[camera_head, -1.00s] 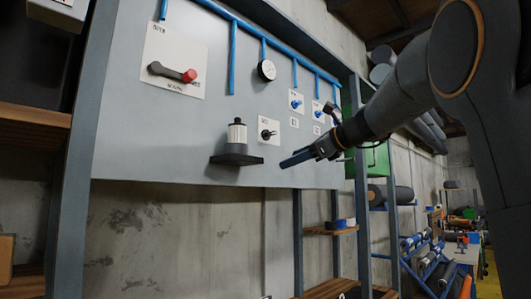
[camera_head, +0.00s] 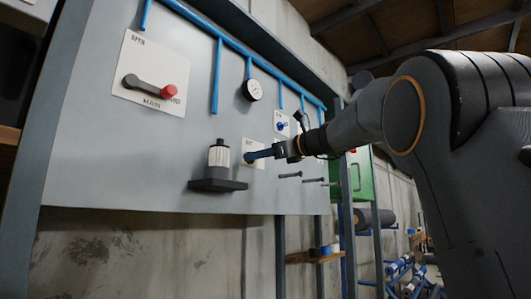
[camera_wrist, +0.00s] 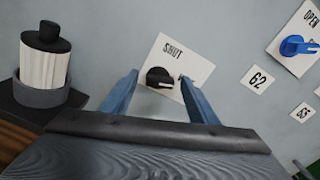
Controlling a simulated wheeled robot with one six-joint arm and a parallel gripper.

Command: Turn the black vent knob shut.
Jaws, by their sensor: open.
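The black vent knob (camera_wrist: 158,77) sits on a white plate (camera_wrist: 172,48) marked "SHUT" in the wrist view. Its pale pointer line points right, toward the plate's edge, not at the word. My gripper (camera_wrist: 158,82) is open, with one blue finger on each side of the knob in that view. I cannot tell whether the fingers touch it.
A white cylinder with a black cap (camera_wrist: 44,62) stands on a dark shelf left of the knob. A blue knob (camera_wrist: 297,46) is at right. A lever with a red end (camera_head: 168,91), a gauge (camera_head: 252,90) and blue pipes (camera_head: 216,75) are on the panel.

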